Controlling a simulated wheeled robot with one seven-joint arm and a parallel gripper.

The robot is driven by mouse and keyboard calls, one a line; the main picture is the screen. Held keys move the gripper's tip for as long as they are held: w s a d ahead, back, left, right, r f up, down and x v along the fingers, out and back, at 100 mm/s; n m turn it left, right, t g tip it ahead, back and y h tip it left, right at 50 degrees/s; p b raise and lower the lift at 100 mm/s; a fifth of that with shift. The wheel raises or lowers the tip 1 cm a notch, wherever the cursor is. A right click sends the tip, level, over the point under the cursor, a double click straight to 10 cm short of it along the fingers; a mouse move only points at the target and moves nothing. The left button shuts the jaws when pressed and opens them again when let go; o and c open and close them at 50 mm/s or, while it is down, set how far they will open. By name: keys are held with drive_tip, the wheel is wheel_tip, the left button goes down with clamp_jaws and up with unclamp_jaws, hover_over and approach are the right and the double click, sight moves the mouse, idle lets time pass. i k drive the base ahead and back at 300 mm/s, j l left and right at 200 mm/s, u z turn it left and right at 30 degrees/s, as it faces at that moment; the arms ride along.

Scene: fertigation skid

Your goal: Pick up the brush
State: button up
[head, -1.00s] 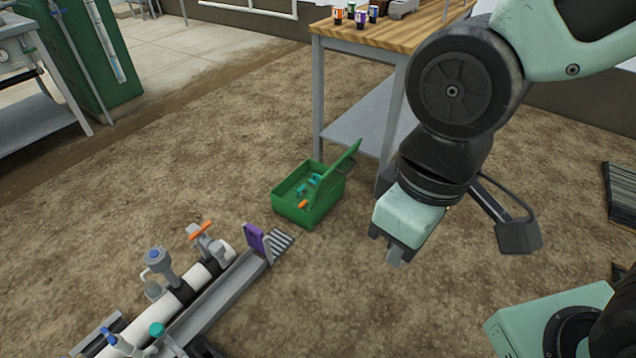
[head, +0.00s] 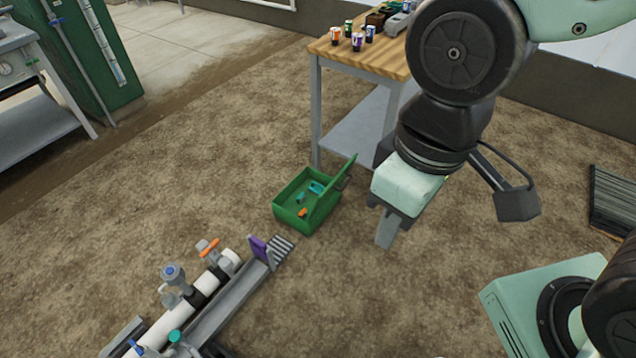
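I cannot pick out a brush for certain. A green open box (head: 283,216) stands on the ground with its lid raised at its right side. Inside it lie small teal pieces (head: 315,187) and an orange piece (head: 303,212), too small to identify. My gripper (head: 386,241) points down in the air, to the right of the box in the picture and apart from it. Nothing shows held in it. Its fingers overlap in this view, so their opening is hidden.
A pipe skid (head: 205,289) with valves, a purple plate (head: 258,247) and a striped piece (head: 283,247) lies at lower left. A wooden-topped table (head: 360,58) with several small cans stands behind the box. A slatted dark panel (head: 611,203) lies right.

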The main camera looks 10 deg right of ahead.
sight(315, 188)
drive_tip(key=i+l, duration=0.15)
drive_tip(key=i, duration=0.3)
drive_tip(key=i+l+u, duration=0.1)
drive_tip(key=i, duration=0.3)
drive_tip(key=i+l+u, duration=0.1)
drive_tip(key=i+l, duration=0.15)
drive_tip(key=i, duration=0.2)
drive_tip(key=i+l, duration=0.25)
drive_tip(key=i, duration=0.15)
drive_tip(key=i+u, duration=0.15)
drive_tip(key=u, duration=0.9)
